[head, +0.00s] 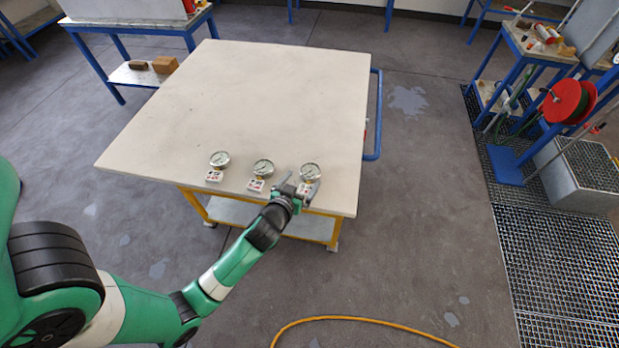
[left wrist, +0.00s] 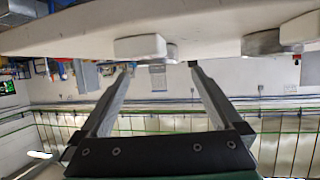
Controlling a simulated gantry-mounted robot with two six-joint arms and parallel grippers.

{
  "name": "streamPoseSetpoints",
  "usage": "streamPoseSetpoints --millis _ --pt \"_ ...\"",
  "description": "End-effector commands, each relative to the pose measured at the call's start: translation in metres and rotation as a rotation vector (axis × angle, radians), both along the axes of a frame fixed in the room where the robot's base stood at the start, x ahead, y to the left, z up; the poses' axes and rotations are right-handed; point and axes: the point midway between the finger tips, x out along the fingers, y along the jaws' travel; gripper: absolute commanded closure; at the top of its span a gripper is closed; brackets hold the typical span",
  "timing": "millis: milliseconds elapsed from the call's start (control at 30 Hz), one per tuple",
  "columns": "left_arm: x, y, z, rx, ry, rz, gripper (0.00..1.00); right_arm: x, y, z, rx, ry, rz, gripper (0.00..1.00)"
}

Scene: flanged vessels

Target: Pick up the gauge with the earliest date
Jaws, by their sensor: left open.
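Three round gauges with pale dials stand in a row near the table's front edge: a left gauge (head: 219,158), a middle gauge (head: 263,167) and a right gauge (head: 310,171). Each has a small white tag with red marks in front; the dates are too small to read. My left gripper (head: 300,186) is open at the right gauge, partly covering its tag. In the left wrist view, which looks upside down, my left gripper (left wrist: 159,66) has its fingers spread below a white block (left wrist: 140,47) and a metal round part (left wrist: 172,52). I cannot tell whether they touch. My right gripper is not in view.
The pale table top (head: 270,90) is clear behind the gauges. A blue rail (head: 377,115) runs along its right side. A yellow hose (head: 350,319) lies on the floor in front. A cart with a red reel (head: 567,100) stands at the far right.

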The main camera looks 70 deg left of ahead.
Motion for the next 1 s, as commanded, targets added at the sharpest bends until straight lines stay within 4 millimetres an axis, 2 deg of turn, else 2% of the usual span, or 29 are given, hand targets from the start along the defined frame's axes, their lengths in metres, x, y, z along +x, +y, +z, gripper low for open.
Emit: streamPoseSetpoints --millis 167,400,667,1000 --pt "0.006 0.005 -0.005 0.000 0.000 0.000 0.00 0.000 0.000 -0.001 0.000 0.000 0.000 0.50" --pt "0.032 0.027 -0.022 -0.001 -0.002 0.001 0.00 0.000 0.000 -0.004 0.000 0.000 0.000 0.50" --pt "0.036 0.030 -0.024 0.000 -0.002 -0.001 0.00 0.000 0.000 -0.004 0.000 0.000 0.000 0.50" --pt "0.036 0.030 -0.024 0.000 -0.002 -0.001 0.59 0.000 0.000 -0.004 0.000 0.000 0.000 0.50"
